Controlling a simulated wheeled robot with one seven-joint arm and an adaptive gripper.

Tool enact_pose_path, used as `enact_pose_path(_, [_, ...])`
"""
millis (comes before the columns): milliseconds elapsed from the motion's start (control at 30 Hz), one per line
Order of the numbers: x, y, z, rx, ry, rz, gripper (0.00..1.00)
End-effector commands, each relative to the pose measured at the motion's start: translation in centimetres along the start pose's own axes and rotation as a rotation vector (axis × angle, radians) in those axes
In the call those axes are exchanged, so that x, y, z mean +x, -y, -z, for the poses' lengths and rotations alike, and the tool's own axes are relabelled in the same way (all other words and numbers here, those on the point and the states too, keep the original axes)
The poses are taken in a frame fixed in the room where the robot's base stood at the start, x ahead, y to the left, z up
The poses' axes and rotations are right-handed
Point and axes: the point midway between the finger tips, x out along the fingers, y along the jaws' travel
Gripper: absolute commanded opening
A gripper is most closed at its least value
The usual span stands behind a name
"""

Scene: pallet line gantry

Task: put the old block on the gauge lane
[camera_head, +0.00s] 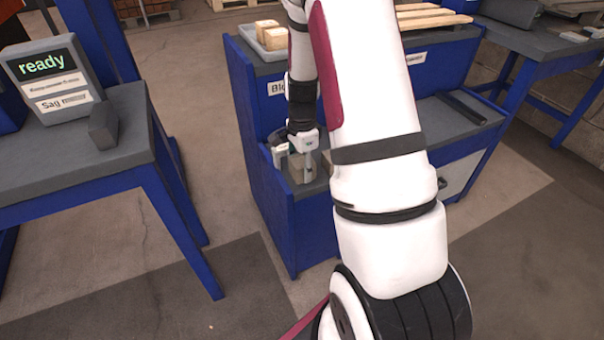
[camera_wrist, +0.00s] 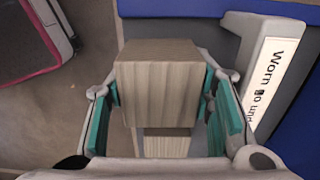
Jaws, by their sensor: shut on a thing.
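My gripper (camera_head: 303,160) is at the left end of the blue bench's lower grey shelf (camera_head: 425,117). It is shut on a brown wooden block (camera_wrist: 158,85), whose sides touch the teal finger pads. The block also shows under the gripper in the head view (camera_head: 302,174). In the wrist view a paler wooden piece (camera_wrist: 166,146) shows beneath the block; I cannot tell what it belongs to. A grey upright with a white label (camera_wrist: 272,85) reading "Worn go und…" stands right of the gripper. I cannot tell for sure which part is the gauge lane.
A grey tray (camera_head: 250,41) with pale wooden blocks (camera_head: 271,36) stands on the bench's upper level. My arm hides the middle of the bench. A dark bar (camera_head: 462,108) lies on the lower shelf. A display (camera_head: 50,75) reading "ready" stands on the left table (camera_head: 75,160).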

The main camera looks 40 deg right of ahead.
Motion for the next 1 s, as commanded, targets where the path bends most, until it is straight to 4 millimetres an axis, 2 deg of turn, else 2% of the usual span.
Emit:
enact_pose_path(33, [1.1,-0.1,0.0,0.002,0.001,-0.003,0.19])
enact_pose_path(133, [2.1,-0.1,0.0,0.001,0.001,-0.001,0.19])
enact_pose_path(500, [2.4,-0.1,0.0,0.001,0.000,-0.001,0.19])
enact_pose_path(533, [2.4,-0.1,0.0,0.001,0.000,-0.001,0.52])
enact_pose_path(567, [2.3,-0.1,0.0,0.001,0.000,-0.001,0.56])
enact_pose_path(867, [2.3,-0.1,0.0,0.000,0.000,0.000,0.56])
enact_pose_path(1000, [1.3,0.0,0.0,0.000,0.000,0.002,0.56])
